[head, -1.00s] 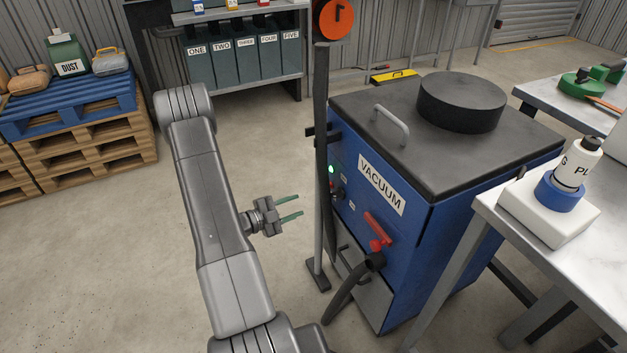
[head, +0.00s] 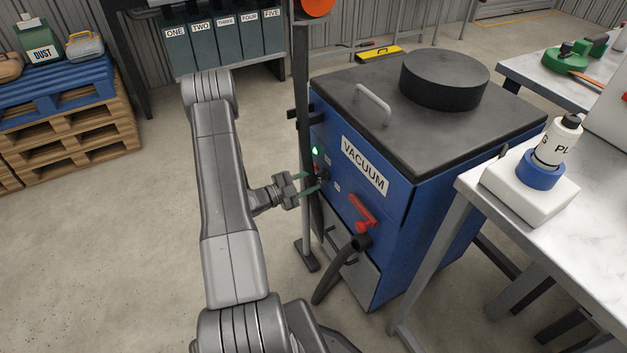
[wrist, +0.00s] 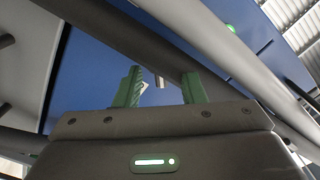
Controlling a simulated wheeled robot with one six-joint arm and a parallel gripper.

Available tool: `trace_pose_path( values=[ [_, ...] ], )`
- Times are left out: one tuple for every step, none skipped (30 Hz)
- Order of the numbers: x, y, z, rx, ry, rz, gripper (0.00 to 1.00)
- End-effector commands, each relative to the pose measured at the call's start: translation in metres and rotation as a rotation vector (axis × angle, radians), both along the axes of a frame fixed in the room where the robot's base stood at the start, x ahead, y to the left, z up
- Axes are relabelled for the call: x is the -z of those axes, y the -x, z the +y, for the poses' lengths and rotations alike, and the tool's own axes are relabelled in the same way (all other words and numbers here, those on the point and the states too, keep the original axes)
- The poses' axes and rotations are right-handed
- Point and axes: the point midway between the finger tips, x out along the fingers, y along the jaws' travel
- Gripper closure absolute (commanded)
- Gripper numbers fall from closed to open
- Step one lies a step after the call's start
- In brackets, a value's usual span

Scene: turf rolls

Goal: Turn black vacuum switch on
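The blue vacuum cabinet (head: 400,215) stands right of centre in the head view, with a VACUUM label on its front. A small black switch (head: 323,178) sits on the left part of that front, below a lit green lamp (head: 315,150) and a small red button. My gripper (head: 310,182) is open, its two green fingers apart and pointing at the panel close to the switch. Contact cannot be told. In the wrist view the fingers (wrist: 161,90) are apart before the blue panel, with part of a white label between them.
A grey upright post (head: 303,120) stands just in front of the panel, very near my gripper. A red handle (head: 361,212) and black hose (head: 340,268) stick out lower right. A metal table (head: 470,195) stands at right. Open floor lies left.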

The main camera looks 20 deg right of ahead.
Motion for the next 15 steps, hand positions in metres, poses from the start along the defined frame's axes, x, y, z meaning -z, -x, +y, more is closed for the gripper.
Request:
trace_pose_path(
  values=[
    [0.000, 0.000, -0.006, 0.002, 0.000, -0.001, 0.64],
    [0.000, 0.000, -0.009, 0.001, 0.000, -0.001, 0.64],
    [0.000, -0.001, -0.011, 0.001, -0.001, 0.000, 0.64],
    [0.000, -0.001, -0.013, 0.001, -0.001, 0.000, 0.64],
    [0.000, -0.001, -0.014, 0.001, -0.001, 0.000, 0.64],
    [0.000, -0.001, -0.015, 0.000, -0.001, 0.000, 0.64],
    [0.000, -0.001, -0.016, -0.001, -0.001, 0.000, 0.64],
    [0.000, -0.001, -0.016, -0.001, -0.001, 0.000, 0.64],
    [0.000, -0.001, -0.017, -0.001, -0.001, 0.001, 0.64],
    [0.000, -0.001, -0.017, -0.001, -0.001, 0.001, 0.64],
    [0.000, -0.001, -0.016, -0.001, -0.001, 0.001, 0.64],
    [0.000, -0.001, -0.016, -0.001, -0.001, 0.001, 0.64],
    [0.000, -0.001, -0.016, -0.001, -0.001, 0.001, 0.64],
    [0.000, -0.001, -0.016, -0.001, -0.001, 0.001, 0.64],
    [0.000, -0.001, -0.016, -0.001, -0.001, 0.001, 0.70]
  ],
)
